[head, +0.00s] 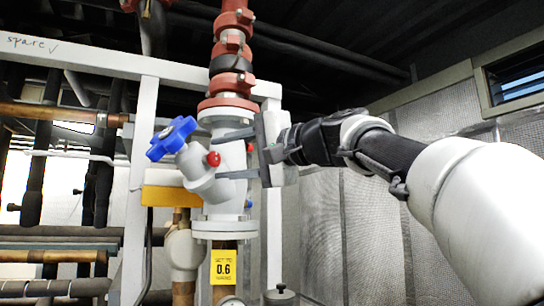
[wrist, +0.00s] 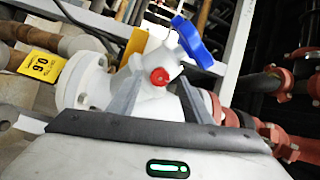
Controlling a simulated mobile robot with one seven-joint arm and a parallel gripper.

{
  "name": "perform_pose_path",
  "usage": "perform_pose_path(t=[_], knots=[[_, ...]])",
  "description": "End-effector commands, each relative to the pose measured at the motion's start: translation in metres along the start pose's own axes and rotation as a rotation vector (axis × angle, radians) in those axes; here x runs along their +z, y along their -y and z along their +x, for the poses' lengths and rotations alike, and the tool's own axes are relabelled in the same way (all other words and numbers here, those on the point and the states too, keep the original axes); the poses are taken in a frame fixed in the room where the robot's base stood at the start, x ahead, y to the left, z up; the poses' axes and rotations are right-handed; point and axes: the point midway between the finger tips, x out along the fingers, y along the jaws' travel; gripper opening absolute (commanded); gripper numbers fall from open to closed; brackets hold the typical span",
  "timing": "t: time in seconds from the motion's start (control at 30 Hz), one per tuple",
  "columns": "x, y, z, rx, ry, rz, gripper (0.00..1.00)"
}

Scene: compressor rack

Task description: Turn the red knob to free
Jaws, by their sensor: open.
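The red knob (head: 214,159) is a small round knob on the side of a white valve body (head: 205,185), in the middle of the head view. In the wrist view the red knob (wrist: 160,76) shows face-on near the centre. My gripper (head: 218,156) comes from the right with its two fingers spread. One finger lies above the knob and one below it in the head view. In the wrist view my gripper's fingers (wrist: 158,85) stand to either side of the knob, apart from it. Nothing is held. Any marking for free is not readable.
A blue handwheel (head: 171,138) sticks out left of the knob. Red flanged pipe (head: 232,60) rises above the valve. A yellow 0.6 tag (head: 223,267) hangs below. White frame posts (head: 139,180) stand close behind. Open room lies to the right, by the mesh wall (head: 370,240).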

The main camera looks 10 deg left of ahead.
Motion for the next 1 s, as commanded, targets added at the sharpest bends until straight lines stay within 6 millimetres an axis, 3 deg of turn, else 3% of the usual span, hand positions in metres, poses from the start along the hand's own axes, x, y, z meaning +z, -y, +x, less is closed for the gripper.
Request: perform_pose_path(t=[0.6,0.8,1.0], knots=[[0.000,0.000,-0.138,-0.001,-0.003,0.000,0.45],[0.000,0.000,-0.160,0.000,-0.002,-0.001,0.45],[0.000,0.000,-0.164,-0.001,-0.001,-0.001,0.45]])
